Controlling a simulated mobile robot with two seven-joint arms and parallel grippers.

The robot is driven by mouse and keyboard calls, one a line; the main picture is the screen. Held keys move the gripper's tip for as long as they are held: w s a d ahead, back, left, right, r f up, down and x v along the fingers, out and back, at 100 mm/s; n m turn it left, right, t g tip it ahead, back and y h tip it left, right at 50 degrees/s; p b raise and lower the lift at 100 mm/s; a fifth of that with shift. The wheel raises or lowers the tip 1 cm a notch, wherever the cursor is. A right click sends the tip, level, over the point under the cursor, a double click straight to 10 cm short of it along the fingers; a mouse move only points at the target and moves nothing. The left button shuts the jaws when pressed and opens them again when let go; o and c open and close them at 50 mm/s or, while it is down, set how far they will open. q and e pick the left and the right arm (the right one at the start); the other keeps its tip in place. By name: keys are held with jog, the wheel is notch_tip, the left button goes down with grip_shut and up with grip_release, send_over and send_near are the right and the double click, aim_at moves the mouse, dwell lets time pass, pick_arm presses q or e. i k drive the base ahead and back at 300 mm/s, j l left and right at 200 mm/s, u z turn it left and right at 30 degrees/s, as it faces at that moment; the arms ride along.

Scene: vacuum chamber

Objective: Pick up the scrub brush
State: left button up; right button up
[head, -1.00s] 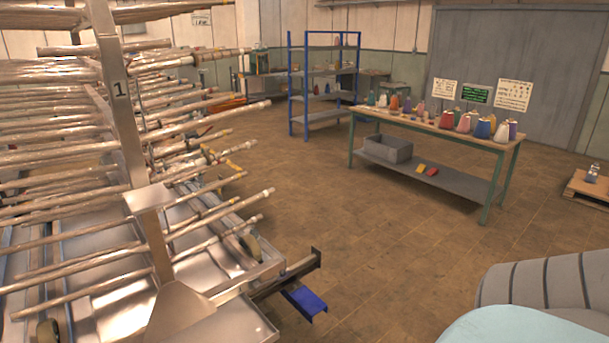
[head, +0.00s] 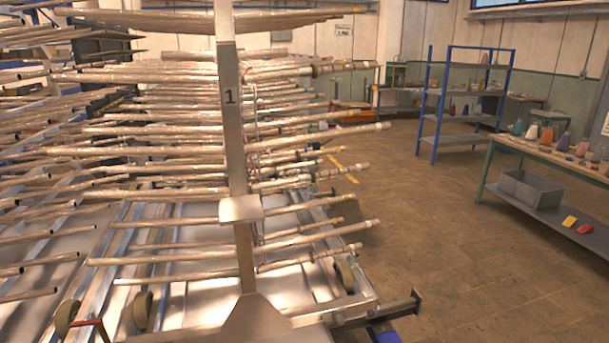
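I cannot make out a scrub brush for certain. A small yellow item (head: 569,221) and a small red item (head: 585,228) lie side by side on the lower shelf of the workbench (head: 541,209) at the right; they are too small to tell what they are. Neither of my grippers is in the head view.
A large metal rack (head: 232,130) marked 1, with many long horizontal rods, fills the left and middle; its rod ends stick out rightward. A blue shelving unit (head: 425,105) stands behind. A grey bin (head: 530,189) sits on the bench's lower shelf. Brown floor (head: 445,245) between is clear.

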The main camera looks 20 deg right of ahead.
aim_at(547, 150)
jog(key=i+l+z, duration=0.25)
jog(key=l+z, duration=0.2)
jog(key=i+l+z, duration=0.3)
jog(key=l+z, duration=0.2)
jog(key=i+l+z, duration=0.45)
jog(key=i+z, duration=0.25)
jog(key=i+l+z, duration=0.1)
jog(key=i+z, duration=0.3)
jog(key=i, duration=3.3)
jog(key=i+l+u, duration=0.2)
jog(key=i, duration=0.35)
jog(key=i+l+u, duration=0.2)
jog(key=i, duration=0.35)
jog(key=i+l+u, duration=0.25)
jog(key=i, duration=0.3)
jog(key=j+u, duration=0.1)
jog(key=u, duration=3.3)
